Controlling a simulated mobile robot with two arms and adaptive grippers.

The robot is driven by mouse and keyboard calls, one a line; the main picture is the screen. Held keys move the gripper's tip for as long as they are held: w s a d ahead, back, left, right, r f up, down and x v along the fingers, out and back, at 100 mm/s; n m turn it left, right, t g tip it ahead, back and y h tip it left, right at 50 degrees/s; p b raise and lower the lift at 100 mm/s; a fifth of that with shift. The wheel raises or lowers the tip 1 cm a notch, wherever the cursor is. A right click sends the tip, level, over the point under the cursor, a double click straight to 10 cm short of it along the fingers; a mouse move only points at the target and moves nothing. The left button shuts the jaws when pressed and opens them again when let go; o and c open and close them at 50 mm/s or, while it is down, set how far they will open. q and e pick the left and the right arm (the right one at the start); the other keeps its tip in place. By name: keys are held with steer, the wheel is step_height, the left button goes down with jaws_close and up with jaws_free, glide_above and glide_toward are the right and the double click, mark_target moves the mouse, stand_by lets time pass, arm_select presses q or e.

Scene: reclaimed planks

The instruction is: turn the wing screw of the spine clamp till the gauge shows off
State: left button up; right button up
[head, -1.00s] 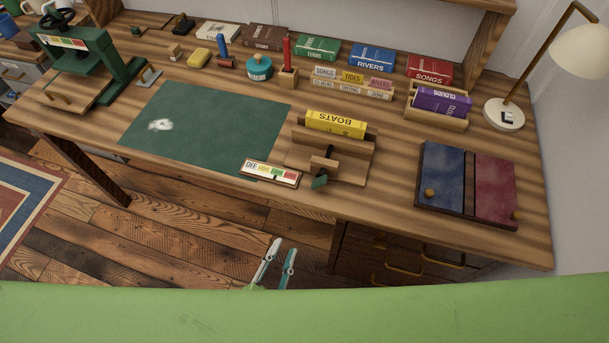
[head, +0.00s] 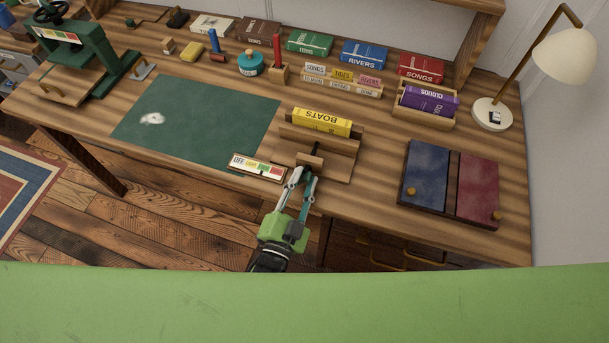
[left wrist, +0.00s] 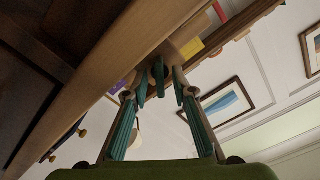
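The spine clamp (head: 338,167) is a wooden press at the desk's front edge, holding the yellow book BOATS (head: 322,121) between its jaws. My left gripper (head: 304,174) is in front of it, fingers pointing at the clamp, and covers the wing screw in the head view. In the left wrist view the dark green wing screw (left wrist: 158,72) shows between the two teal fingers, which stand apart with gaps beside it. The gauge (head: 258,167), left of the clamp, has white OFF, yellow, green and red fields; I cannot make out its pointer. My right gripper is out of view.
A green mat (head: 195,125) lies left of the clamp. A blue and red book cover board (head: 450,185) lies to the right. A rack with a purple book (head: 430,99) and a lamp (head: 492,114) stand behind. The desk's front edge is close to my gripper.

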arm_select(q)
steer(key=shift+w+d, duration=0.15)
steer(key=shift+w, duration=0.4)
jaws_close()
